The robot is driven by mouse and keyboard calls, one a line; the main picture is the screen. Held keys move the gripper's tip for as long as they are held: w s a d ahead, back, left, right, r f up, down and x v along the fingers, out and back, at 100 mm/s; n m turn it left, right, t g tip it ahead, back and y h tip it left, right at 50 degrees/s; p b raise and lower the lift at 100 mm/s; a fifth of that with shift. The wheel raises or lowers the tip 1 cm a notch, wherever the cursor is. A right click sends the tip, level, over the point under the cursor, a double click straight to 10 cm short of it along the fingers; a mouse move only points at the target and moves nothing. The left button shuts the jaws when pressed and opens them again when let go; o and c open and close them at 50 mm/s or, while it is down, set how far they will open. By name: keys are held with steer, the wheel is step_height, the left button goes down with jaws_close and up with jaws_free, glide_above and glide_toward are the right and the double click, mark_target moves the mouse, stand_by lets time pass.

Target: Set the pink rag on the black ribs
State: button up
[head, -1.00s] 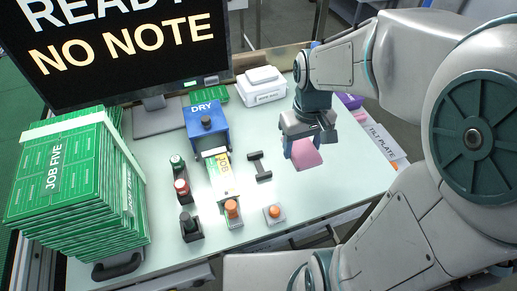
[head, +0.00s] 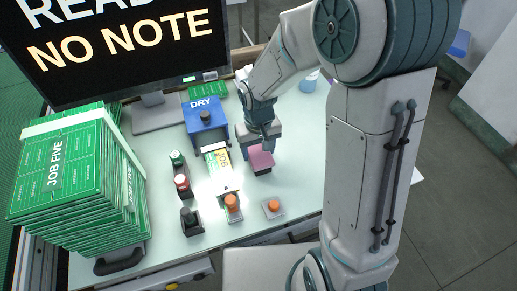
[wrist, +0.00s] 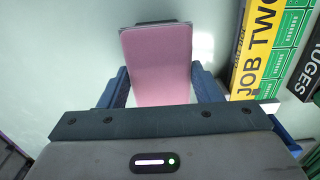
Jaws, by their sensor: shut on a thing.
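The pink rag (head: 260,158) is a small flat-looking block in the head view. In the wrist view the rag (wrist: 157,58) stands out between the blue fingers. My gripper (head: 261,146) is shut on it and points down over the board. The black ribs (head: 263,172) show just below the rag, mostly hidden by it. In the wrist view a thin dark edge of the ribs (wrist: 158,22) shows past the rag's far end. I cannot tell whether the rag touches the ribs.
Left of the rag are the blue DRY box (head: 206,116) and a yellow JOB card (head: 219,165). Red and green buttons (head: 181,182) and orange buttons (head: 272,207) stand nearby. A tall green stack (head: 70,185) fills the left. Board right of the gripper is partly hidden by my arm.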

steer(key=shift+f, duration=0.25)
steer(key=shift+f, duration=0.2)
steer(key=o, duration=0.9)
steer(key=shift+o, duration=0.2)
steer(key=shift+r, duration=0.1)
